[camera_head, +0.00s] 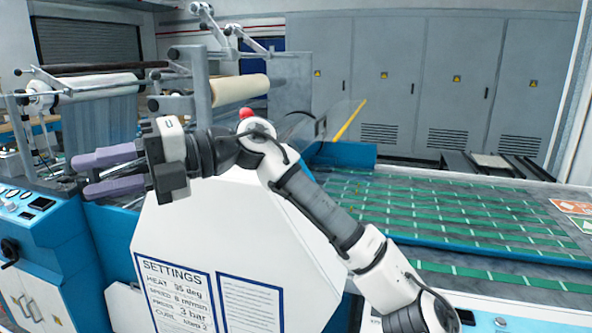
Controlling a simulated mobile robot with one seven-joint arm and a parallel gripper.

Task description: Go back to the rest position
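My gripper (108,172) is at the left of the head view, with its two purple fingers pointing left. The fingers are apart and I see nothing between them. My arm reaches from the lower right up to the middle and then left. The gripper is in front of the laminating machine, above its blue edge, and left of the white settings panel (235,245). I cannot tell whether it touches anything.
Rolls of film (240,90) sit on the machine behind my gripper. A control panel (35,208) with knobs is at the lower left. A red button (246,114) shows behind my wrist. A bed with green strips (470,215) lies at right. Grey cabinets (400,80) stand behind.

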